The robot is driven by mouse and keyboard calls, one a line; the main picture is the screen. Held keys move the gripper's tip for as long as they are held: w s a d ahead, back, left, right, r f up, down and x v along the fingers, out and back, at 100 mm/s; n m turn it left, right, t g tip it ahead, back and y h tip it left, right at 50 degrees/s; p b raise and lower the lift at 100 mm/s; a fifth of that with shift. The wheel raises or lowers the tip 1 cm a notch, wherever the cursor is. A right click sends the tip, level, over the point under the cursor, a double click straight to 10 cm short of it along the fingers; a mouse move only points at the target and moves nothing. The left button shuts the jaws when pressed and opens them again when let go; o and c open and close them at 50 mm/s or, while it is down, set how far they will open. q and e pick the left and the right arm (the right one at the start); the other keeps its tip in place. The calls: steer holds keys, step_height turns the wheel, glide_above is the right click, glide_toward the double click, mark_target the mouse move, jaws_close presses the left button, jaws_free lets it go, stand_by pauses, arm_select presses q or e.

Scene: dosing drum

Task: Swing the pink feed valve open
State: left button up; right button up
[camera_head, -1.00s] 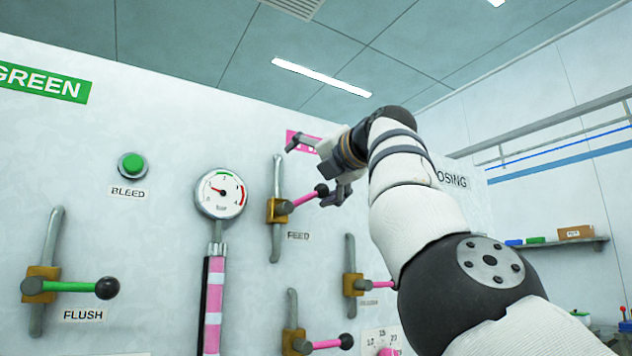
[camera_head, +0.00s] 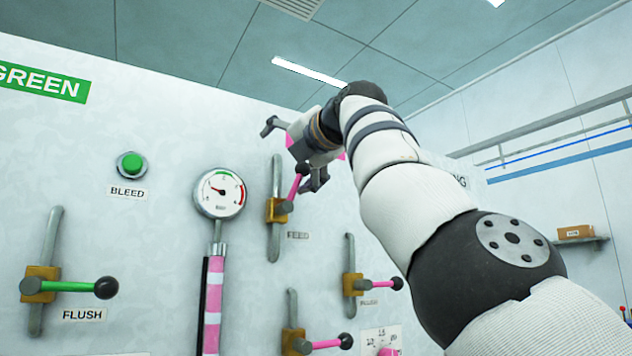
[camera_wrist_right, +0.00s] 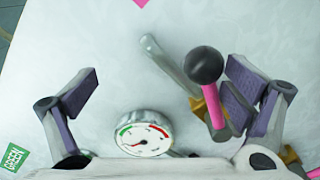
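The pink feed valve lever (camera_head: 295,187) has a black ball end and an orange-brown body on a vertical grey pipe. It now points steeply up, leaning a little right. In the right wrist view the lever (camera_wrist_right: 213,106) and its ball stand by the inner side of the right-hand finger; I cannot tell if they touch. My right gripper (camera_head: 291,155) is at the lever's ball end, fingers spread wide. In the wrist view the gripper (camera_wrist_right: 162,92) is open, with nothing clamped. My left gripper is not in view.
A pressure gauge (camera_head: 220,193) on a pink-striped pipe is left of the feed valve. Further pink levers (camera_head: 376,284) (camera_head: 326,343) lie below. The green flush lever (camera_head: 78,286) and green bleed button (camera_head: 131,164) are at the left. My right arm covers part of the panel.

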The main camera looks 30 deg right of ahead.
steer(key=shift+a, duration=1.15)
steer(key=shift+a, duration=0.1)
steer(key=shift+d+f, duration=0.35)
steer(key=shift+f, duration=0.1)
steer(key=s, duration=0.9)
steer(key=shift+d, duration=0.4)
